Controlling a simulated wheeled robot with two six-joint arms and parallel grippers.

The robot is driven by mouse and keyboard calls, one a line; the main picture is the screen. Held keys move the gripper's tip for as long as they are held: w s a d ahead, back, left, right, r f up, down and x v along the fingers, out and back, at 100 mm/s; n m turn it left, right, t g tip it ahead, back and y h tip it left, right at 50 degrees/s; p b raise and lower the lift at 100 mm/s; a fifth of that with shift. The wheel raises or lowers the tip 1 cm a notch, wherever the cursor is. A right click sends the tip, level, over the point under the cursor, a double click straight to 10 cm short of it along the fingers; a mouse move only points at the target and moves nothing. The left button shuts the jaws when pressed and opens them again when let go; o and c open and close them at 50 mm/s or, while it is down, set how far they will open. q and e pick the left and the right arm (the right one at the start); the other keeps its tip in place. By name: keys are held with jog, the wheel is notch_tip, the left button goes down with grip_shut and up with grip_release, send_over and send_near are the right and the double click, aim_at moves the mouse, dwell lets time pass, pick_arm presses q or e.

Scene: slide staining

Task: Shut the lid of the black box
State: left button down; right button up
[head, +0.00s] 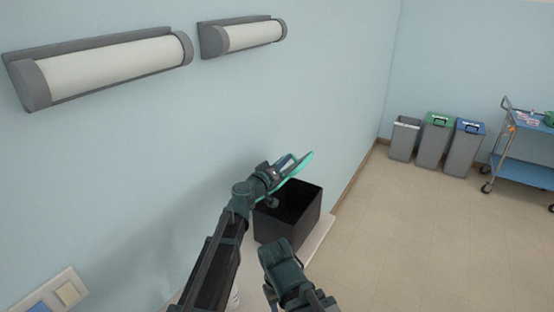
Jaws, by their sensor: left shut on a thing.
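The black box (285,222) stands on a pale surface against the wall, its top open and its inside dark. A teal-edged lid (303,163) stands raised and tilted above the box's back left side, seen nearly edge-on. My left gripper (284,166) is shut on the lid near its upper part. The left gripper and wrist hide part of the lid and where it meets the box. My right gripper (273,250) is in front of the box, low in the picture; its fingers do not show clearly.
The pale surface (318,238) has an edge just right of the box, with open floor beyond. Several bins (433,140) and a blue-shelved trolley (522,168) stand far off at the right. Two wall-mounted rolls (110,67) hang above.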

pick_arm(q)
jog(key=shift+s+d+f, duration=0.4)
jog(key=shift+d, duration=0.05)
dwell(0.3)
jog(key=c, duration=0.8)
grip_release()
jog(key=v, duration=1.3)
jog(key=shift+s+a, duration=0.2)
jog(key=shift+s, duration=0.15)
